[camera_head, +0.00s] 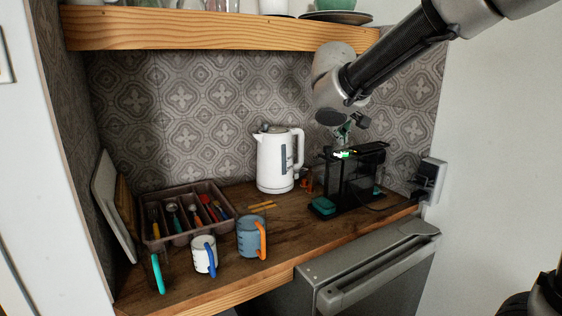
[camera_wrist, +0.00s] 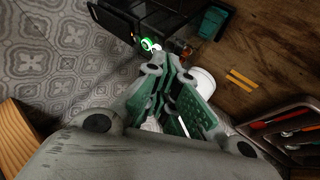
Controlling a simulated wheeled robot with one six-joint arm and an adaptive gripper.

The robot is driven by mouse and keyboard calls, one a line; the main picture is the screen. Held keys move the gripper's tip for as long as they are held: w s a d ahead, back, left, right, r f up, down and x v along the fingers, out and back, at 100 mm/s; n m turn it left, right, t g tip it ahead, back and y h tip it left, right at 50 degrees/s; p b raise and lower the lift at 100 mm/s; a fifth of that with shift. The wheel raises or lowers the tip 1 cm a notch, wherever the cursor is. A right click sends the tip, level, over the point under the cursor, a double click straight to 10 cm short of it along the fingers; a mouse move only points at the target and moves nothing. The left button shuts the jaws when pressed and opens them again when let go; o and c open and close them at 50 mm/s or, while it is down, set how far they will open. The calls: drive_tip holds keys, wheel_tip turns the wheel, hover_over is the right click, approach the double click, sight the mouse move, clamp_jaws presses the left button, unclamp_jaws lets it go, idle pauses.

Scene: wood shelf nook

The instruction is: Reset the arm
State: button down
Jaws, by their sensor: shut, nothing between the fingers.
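My gripper (camera_head: 351,127) hangs from my arm at the upper right, in front of the tiled wall. It is just above the black coffee machine (camera_head: 366,172), which has a green lit button. In the wrist view my gripper (camera_wrist: 168,68) has its green-padded fingers together with nothing between them. The coffee machine (camera_wrist: 118,20) shows beyond the fingertips there, its lit ring close to them in the picture. I cannot tell whether they touch.
A white kettle (camera_head: 272,160) stands left of the machine. A cutlery tray (camera_head: 150,238), a white mug (camera_head: 201,257) and a blue mug (camera_head: 248,239) stand on the wooden counter (camera_head: 215,285). A wooden shelf (camera_head: 200,30) runs overhead, close to my arm.

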drive_tip(key=s+d+f+m+g+y, duration=0.1)
drive_tip(key=s+d+f, duration=0.1)
drive_tip(key=s+d, duration=0.5)
drive_tip(key=s+d+f+m+g+y, duration=0.1)
drive_tip(key=s+d, duration=0.6)
drive_tip(key=s, duration=0.7)
drive_tip(key=s+d+f+m+g, duration=0.2)
drive_tip(key=s+d, duration=0.4)
drive_tip(key=s, duration=0.5)
drive_tip(key=shift+d+f+m+y, duration=0.4)
drive_tip(key=shift+f+m, duration=0.05)
drive_tip(key=shift+m, duration=0.25)
